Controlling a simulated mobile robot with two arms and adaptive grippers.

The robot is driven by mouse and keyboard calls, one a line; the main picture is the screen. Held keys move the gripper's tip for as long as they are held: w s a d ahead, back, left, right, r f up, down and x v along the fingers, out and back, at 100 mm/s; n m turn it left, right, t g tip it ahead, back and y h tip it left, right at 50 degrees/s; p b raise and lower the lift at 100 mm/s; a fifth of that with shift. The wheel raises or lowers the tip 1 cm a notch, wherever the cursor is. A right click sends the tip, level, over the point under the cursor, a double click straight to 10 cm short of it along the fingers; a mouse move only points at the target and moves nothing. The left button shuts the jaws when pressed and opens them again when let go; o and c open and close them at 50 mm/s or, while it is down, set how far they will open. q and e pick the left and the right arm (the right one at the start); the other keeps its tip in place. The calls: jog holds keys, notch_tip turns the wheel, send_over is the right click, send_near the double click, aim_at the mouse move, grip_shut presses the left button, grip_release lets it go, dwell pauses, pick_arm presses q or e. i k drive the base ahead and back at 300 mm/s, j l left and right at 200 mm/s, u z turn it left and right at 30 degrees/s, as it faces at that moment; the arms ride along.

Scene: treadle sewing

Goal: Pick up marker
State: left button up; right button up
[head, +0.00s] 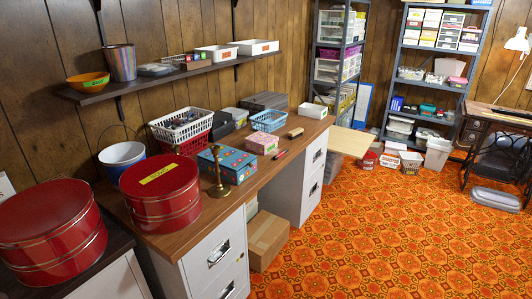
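A small, thin dark and red stick that looks like the marker (279,154) lies on the wooden desk top (258,178), near its front edge. It is too small to make out clearly. A pink box (262,144) sits just behind and left of it. A brown block-like object (296,133) lies a little farther along the desk. Neither my left nor my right gripper is in the head view.
Red round tins (160,190), a brass candlestick (217,170) and a teal box (228,164) crowd the desk's near end. Baskets (180,126) stand at the back. A cardboard box (267,240) sits under the desk. The orange patterned floor (375,225) is clear.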

aim_at(280, 155)
jog(key=i+l+u, duration=0.25)
jog(key=u, duration=0.2)
jog(key=i+l+u, duration=0.3)
jog(key=u, duration=0.15)
